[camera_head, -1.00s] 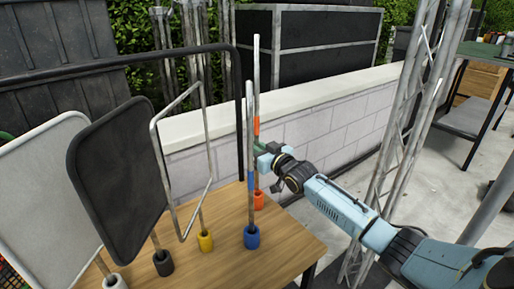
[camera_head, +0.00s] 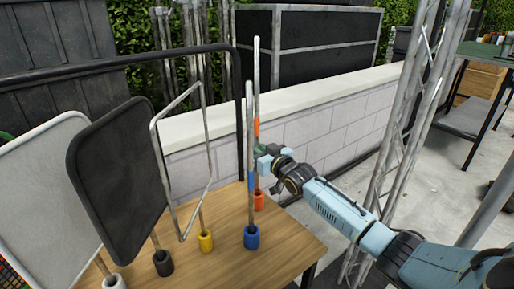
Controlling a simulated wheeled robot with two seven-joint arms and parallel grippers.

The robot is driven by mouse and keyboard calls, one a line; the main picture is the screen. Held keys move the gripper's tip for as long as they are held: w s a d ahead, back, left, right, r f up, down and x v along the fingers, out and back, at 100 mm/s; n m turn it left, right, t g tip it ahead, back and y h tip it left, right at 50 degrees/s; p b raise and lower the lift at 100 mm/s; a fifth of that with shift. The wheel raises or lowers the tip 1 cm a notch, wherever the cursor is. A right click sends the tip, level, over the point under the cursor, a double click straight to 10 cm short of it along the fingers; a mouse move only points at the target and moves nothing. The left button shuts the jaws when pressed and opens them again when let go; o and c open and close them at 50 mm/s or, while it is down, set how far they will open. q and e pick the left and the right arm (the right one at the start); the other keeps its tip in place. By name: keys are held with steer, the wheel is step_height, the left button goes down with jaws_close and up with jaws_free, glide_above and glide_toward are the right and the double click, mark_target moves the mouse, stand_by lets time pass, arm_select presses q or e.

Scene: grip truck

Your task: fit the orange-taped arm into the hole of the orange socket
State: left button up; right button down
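The orange-taped arm (camera_head: 256,80) is a thin grey upright rod with an orange band, behind the blue-taped rod. My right gripper (camera_head: 262,158) comes in from the right and appears shut on this rod below the orange band. The orange socket (camera_head: 258,202) stands on the wooden table near its back right edge. The rod's lower part runs straight down to the socket's mouth; I cannot tell how deep its end sits in the hole. The blue-taped rod partly hides the gripper's left side. My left gripper is not in view.
A blue-taped rod (camera_head: 250,130) stands in a blue socket (camera_head: 251,238), close in front and left. A yellow socket (camera_head: 206,242) holds a wire frame, and a black socket (camera_head: 163,264) a dark panel. A low block wall (camera_head: 335,125) runs behind the table.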

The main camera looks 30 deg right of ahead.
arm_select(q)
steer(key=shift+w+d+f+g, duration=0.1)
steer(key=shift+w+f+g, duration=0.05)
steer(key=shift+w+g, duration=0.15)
arm_select(e)
steer(key=shift+s+f+m+h, duration=0.1)
steer(key=shift+f+m+h, duration=0.3)
steer(key=shift+f+h, duration=0.35)
steer(key=shift+f, duration=0.2)
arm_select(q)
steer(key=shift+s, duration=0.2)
arm_select(e)
steer(key=shift+f, duration=0.2)
